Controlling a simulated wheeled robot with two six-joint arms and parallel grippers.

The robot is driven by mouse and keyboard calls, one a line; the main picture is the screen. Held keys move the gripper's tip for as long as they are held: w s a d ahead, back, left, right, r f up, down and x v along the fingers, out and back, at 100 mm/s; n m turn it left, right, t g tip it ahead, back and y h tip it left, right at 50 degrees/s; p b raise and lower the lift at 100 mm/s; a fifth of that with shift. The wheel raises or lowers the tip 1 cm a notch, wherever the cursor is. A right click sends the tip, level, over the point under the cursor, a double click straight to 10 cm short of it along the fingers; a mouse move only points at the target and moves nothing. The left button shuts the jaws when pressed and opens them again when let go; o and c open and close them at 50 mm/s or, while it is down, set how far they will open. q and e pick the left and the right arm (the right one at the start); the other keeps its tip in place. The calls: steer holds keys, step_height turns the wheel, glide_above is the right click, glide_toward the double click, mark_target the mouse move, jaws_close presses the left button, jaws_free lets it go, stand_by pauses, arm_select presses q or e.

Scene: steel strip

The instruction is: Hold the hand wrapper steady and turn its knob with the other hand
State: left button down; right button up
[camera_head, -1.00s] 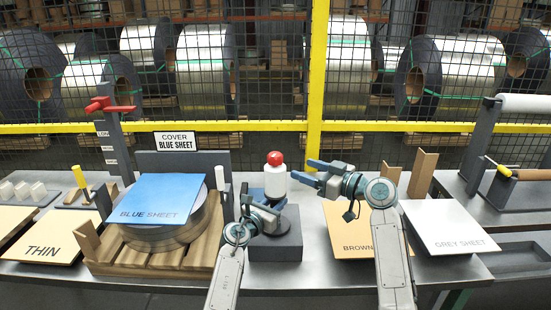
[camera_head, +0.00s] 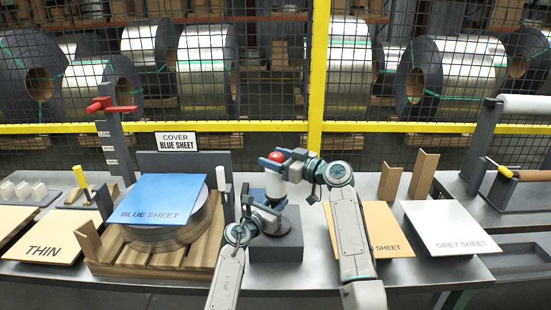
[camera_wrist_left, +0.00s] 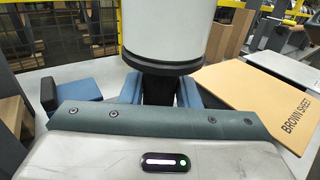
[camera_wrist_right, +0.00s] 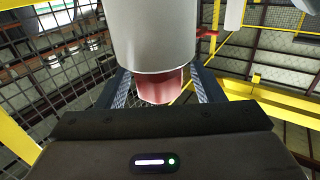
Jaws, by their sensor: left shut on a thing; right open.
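The hand wrapper is a white cylinder (camera_head: 274,185) with a red knob (camera_head: 277,157) on top. It stands upright above a dark block (camera_head: 276,248). My left gripper (camera_head: 264,207) is shut on its dark neck below the white body; the neck (camera_wrist_left: 158,86) shows between the fingers in the left wrist view. My right gripper (camera_head: 273,159) is open at the top of the wrapper, with its fingers on either side of the red knob. In the right wrist view the knob (camera_wrist_right: 160,86) sits between the fingers with gaps on both sides.
A wooden pallet (camera_head: 150,262) with a coil and a blue sheet (camera_head: 158,200) stands left of the wrapper. A brown sheet (camera_head: 385,225) and a grey sheet (camera_head: 450,228) lie to the right. A mesh fence with a yellow rail (camera_head: 420,127) stands behind the table.

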steer(key=c, duration=1)
steer(key=shift+o, duration=0.2)
steer(key=shift+a+m+t+h, duration=0.2)
steer(key=shift+m+t+h, duration=1.3)
steer(key=shift+t, duration=0.1)
steer(key=shift+d+m+t+h, duration=0.1)
steer(key=shift+m+t+h, duration=0.7)
steer(key=shift+h, duration=0.3)
steer(key=o, duration=1)
steer(key=shift+c, duration=0.2)
steer(key=shift+d, duration=0.1)
